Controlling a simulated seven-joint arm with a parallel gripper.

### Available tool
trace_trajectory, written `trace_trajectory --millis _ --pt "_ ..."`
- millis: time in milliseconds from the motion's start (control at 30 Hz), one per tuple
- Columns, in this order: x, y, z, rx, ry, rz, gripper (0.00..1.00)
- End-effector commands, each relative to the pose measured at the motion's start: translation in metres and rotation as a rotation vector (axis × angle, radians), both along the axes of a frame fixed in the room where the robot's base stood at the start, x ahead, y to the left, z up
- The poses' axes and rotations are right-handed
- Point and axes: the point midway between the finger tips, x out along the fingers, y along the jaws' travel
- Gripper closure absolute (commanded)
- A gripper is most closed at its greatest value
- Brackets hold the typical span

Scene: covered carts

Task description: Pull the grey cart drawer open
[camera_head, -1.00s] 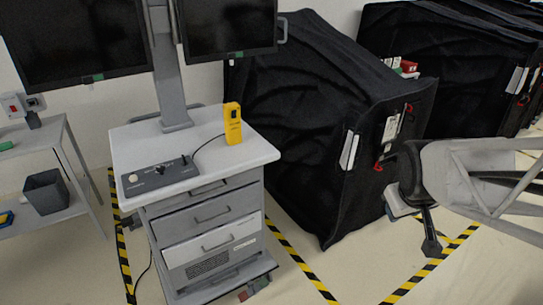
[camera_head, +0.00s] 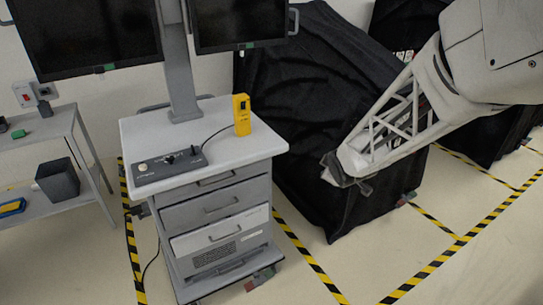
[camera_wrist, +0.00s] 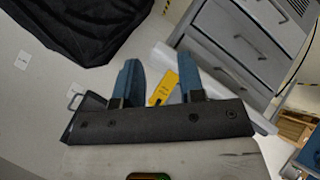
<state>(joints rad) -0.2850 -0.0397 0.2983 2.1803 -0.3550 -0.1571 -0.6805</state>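The grey cart (camera_head: 272,195) stands left of centre in the head view, with a stack of handled drawers. The grey drawers include a top one (camera_head: 230,180) and one below it (camera_head: 185,217). A white-fronted drawer (camera_head: 245,238) with a vent grille is lower down. In the wrist view the cart (camera_wrist: 215,55) is tilted at upper right, with drawer handles visible. My gripper (camera_wrist: 160,75) has two blue fingers spread apart with nothing between them. In the head view my gripper (camera_head: 350,176) is right of the cart, apart from it, its fingers hard to make out.
A yellow device (camera_head: 242,115) and a grey control box (camera_head: 170,169) sit on the cart's white top. Two monitors rise above it. A black covered cart (camera_head: 300,150) stands behind my gripper. A shelf with a grey bin (camera_head: 58,181) is at left. The front floor is clear.

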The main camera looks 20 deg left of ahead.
Motion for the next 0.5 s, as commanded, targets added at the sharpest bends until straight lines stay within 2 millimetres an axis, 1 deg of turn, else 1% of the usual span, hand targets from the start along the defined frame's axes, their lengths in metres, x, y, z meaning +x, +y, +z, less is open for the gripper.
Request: trace_trajectory --millis 33,200,333,500 --pt "0.007 0.013 -0.011 -0.008 -0.016 0.039 0.64" --pt "0.026 0.053 -0.038 -0.032 -0.095 0.177 0.64" --pt "0.037 0.085 -0.061 -0.046 -0.157 0.281 0.64" --pt "0.045 0.126 -0.094 -0.057 -0.239 0.413 0.64"
